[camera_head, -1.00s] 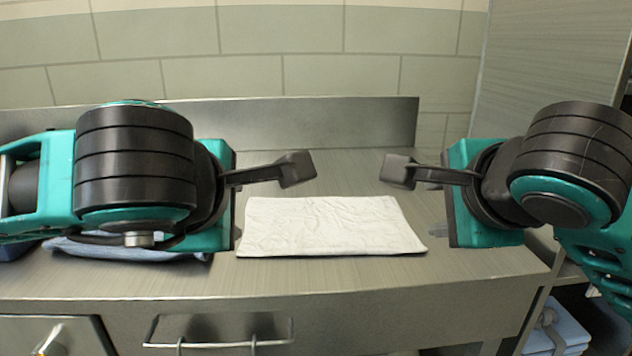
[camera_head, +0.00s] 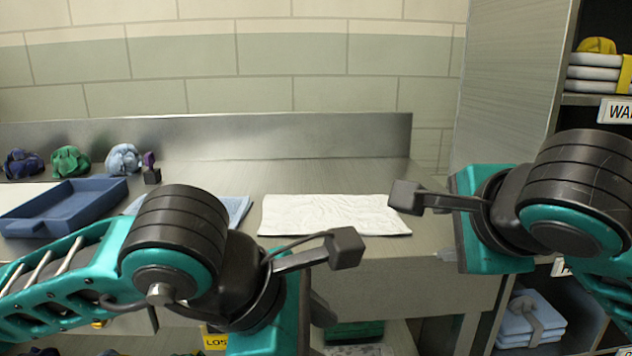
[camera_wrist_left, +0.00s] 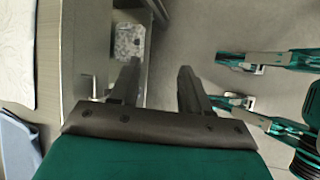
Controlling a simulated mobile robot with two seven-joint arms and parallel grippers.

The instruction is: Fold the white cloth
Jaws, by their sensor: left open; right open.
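The white cloth (camera_head: 330,214) lies flat on the metal counter as a rectangle, with slight wrinkles. Its edge also shows at the left of the left wrist view (camera_wrist_left: 18,55). My left gripper (camera_head: 345,248) is in front of the counter, nearer to me than the cloth and apart from it. In the left wrist view its two fingers (camera_wrist_left: 158,85) are spread with nothing between them. My right gripper (camera_head: 405,197) is at the cloth's right end in the picture, seemingly above it; only one finger shows clearly, and I see nothing held.
A blue tray (camera_head: 65,208) stands on the counter at left, with rolled green (camera_head: 70,162) and light blue (camera_head: 124,159) cloths behind it. A blue cloth (camera_head: 238,208) lies left of the white cloth, partly hidden by my left arm. Shelves with folded cloths (camera_head: 530,318) stand at right.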

